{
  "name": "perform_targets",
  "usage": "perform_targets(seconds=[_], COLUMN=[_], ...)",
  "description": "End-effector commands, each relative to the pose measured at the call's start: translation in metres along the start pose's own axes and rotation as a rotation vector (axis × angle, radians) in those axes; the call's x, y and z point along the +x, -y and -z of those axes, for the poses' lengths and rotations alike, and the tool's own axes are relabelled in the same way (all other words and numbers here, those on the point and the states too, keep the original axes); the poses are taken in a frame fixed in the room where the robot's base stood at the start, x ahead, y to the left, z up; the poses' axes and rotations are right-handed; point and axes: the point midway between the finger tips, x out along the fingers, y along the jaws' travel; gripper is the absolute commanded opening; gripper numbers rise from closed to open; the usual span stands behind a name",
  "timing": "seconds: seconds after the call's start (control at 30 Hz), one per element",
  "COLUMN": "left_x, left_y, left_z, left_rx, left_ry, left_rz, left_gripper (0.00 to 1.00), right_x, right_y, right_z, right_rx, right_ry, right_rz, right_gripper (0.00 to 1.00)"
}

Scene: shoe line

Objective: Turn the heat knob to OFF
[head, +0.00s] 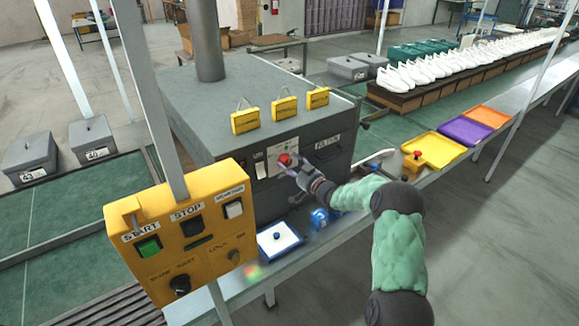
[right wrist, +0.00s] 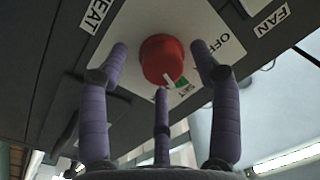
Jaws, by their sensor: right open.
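The heat knob (head: 285,160) is a red round knob on a white plate on the front of the grey machine. In the right wrist view the knob (right wrist: 162,60) has a white pointer mark directed at the lower right, near a green patch labelled SET. The word OFF shows on the plate to the right of the knob. My right gripper (head: 290,167) is at the knob. Its purple fingers (right wrist: 160,70) are open, spread on either side of the knob and below it, and I see no clear contact. My left gripper is not in view.
A yellow control box (head: 184,240) with START and STOP buttons stands at front left. Yellow tags (head: 285,107) sit on the machine's top edge. A white-and-blue tray (head: 278,241) lies below the machine. Yellow (head: 437,148) and purple (head: 464,131) trays lie to the right.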

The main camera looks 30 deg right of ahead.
Motion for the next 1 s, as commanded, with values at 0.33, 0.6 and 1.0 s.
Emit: perform_targets(seconds=[0.33, 0.6, 1.0], left_x=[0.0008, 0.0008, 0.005], left_y=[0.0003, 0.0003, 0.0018], left_z=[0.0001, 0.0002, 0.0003], left_rx=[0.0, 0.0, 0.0], left_ry=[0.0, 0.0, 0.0], left_rz=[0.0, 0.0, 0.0], left_gripper=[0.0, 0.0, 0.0], right_x=[0.0083, 0.008, 0.0078], right_y=[0.0004, 0.0003, 0.0004], right_z=[0.0003, -0.0002, -0.0033], right_rx=[0.0, 0.0, -0.034], right_ry=[0.0, 0.001, 0.006], right_rz=[0.0, 0.0, 0.0], right_gripper=[0.64, 0.08, 0.08])
